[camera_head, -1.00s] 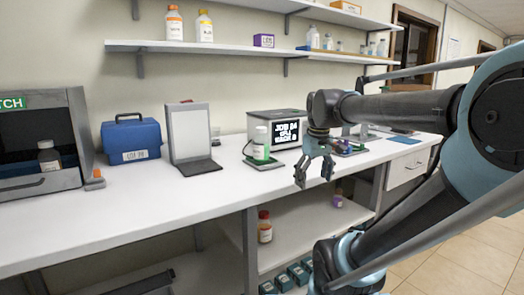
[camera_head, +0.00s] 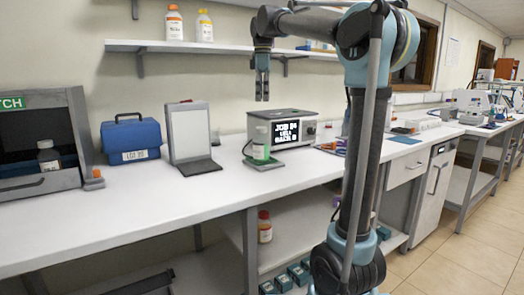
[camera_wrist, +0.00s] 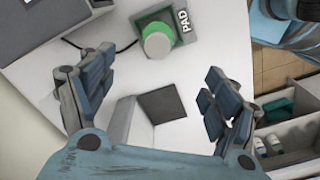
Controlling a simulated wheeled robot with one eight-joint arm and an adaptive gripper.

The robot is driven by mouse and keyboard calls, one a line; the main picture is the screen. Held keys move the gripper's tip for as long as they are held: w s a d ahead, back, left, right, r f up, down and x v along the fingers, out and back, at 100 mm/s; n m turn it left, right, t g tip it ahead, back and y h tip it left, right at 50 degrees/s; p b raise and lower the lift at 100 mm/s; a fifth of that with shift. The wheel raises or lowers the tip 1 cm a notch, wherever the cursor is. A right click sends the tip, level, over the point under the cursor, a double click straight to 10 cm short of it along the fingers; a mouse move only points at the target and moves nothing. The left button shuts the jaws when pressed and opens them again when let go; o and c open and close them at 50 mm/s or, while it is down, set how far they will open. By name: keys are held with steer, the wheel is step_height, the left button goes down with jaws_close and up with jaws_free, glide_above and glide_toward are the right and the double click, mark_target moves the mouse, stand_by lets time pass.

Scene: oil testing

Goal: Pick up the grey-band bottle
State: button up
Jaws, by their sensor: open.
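My gripper (camera_head: 262,98) points down above the bench, near the display box, apart from every bottle. In the wrist view its fingers (camera_wrist: 158,68) are spread and empty.
A blue case (camera_head: 131,141) and a white upright panel (camera_head: 190,133) stand between the cabinet and the display box (camera_head: 288,129). A wall shelf (camera_head: 240,51) holds orange-capped and yellow-capped bottles. A red-capped bottle (camera_head: 265,228) is under the bench. The front bench top is clear.

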mark_target(262, 137)
steer(key=f, duration=1.7)
steer(key=shift+w+a, duration=0.2)
steer(key=shift+w, duration=0.1)
steer(key=shift+c, duration=0.6)
steer(key=c, duration=1.5)
